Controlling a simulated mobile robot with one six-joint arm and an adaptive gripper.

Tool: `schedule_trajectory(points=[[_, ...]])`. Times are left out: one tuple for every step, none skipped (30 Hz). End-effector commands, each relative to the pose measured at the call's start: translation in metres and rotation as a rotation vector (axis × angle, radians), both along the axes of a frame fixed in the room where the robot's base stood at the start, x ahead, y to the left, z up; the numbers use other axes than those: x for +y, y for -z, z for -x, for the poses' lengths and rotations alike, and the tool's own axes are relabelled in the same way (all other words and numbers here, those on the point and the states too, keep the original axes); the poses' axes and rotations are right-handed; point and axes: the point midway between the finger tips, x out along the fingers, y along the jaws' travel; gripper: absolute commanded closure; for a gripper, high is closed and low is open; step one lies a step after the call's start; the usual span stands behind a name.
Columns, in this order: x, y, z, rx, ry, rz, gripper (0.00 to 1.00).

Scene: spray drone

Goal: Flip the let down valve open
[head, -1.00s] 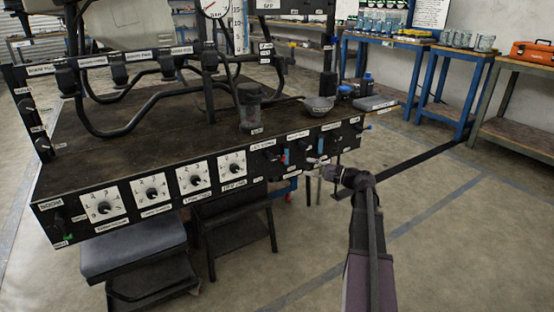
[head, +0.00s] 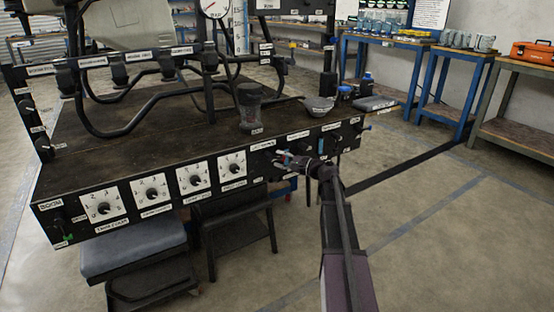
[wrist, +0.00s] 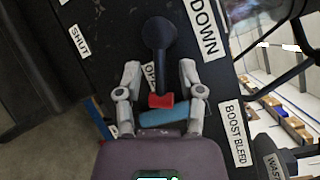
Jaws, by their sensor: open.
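The let down valve lever (wrist: 159,45) is black, with a wide round end and a red tip (wrist: 161,101), in the wrist view. A label ending in DOWN (wrist: 203,28) is beside it. A SHUT label (wrist: 79,40) is at left, and an OPEN label (wrist: 150,76) is partly hidden behind the lever. My gripper (wrist: 160,83) is open, with one finger on each side of the lever's narrow part. I cannot tell if either finger touches it. In the head view my gripper (head: 284,159) is at the panel's front face and hides most of the valve.
The black panel (head: 130,212) carries several white dials to the left. The BOOST BLEED label (wrist: 237,134) is close to the right of my gripper. A cup (head: 250,108) and a bowl (head: 319,105) stand on the bench top. A step stool (head: 237,222) stands below.

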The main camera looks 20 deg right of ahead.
Motion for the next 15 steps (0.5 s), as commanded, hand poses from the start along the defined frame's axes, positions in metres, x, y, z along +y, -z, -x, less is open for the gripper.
schedule_trajectory(points=[[0.0026,0.0000,-0.0044,0.000,-0.001,0.000,0.50],[0.0038,0.0000,-0.0060,0.000,-0.001,0.000,0.50],[0.0053,0.0000,-0.0077,0.000,-0.001,0.000,0.50],[0.0062,0.0000,-0.0087,0.000,0.000,0.000,0.50],[0.0070,0.0000,-0.0098,0.000,0.000,0.000,0.50],[0.0079,0.0000,-0.0106,0.000,0.000,0.000,0.50],[0.0083,0.0000,-0.0110,0.000,0.000,0.000,0.50],[0.0087,0.0000,-0.0114,0.000,0.000,0.000,0.50],[0.0089,0.0000,-0.0115,0.000,0.000,0.000,0.50],[0.0090,0.0000,-0.0116,0.000,0.000,0.000,0.50],[0.0091,0.0000,-0.0117,0.000,0.001,0.000,0.50],[0.0090,0.0000,-0.0116,0.000,0.001,0.000,0.50],[0.0090,0.0000,-0.0116,0.000,0.001,0.000,0.50],[0.0090,0.0000,-0.0115,0.000,0.000,0.000,0.50],[0.0089,0.0000,-0.0115,0.000,0.000,0.000,0.50]])
